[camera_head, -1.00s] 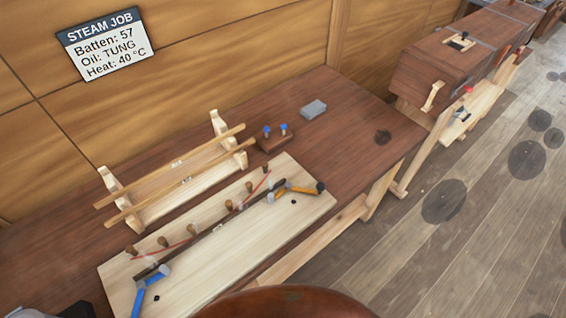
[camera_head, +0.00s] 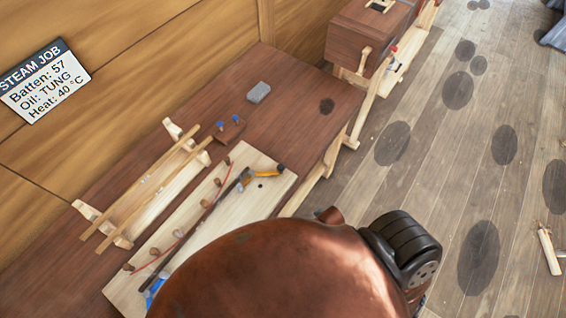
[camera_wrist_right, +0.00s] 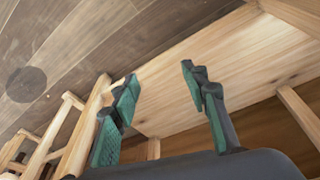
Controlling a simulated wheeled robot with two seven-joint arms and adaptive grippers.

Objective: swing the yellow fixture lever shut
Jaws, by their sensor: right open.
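The yellow fixture lever (camera_head: 265,173) is at the far right end of the pale jig board (camera_head: 262,197). It is swung out to the right, its black tip away from the dark batten (camera_head: 208,217). The blue lever (camera_head: 154,287) at the near end is mostly hidden behind my body. My right gripper (camera_wrist_right: 160,92) shows only in the right wrist view, open and empty, with pale wooden framing and floor beyond it. The lever is not in that view. My left gripper is not in view.
Several brown pegs (camera_head: 217,182) and a thin red strip line the board. A rack (camera_head: 118,238) with two battens, a block with blue-topped pins (camera_head: 228,132) and a grey block (camera_head: 258,92) share the bench.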

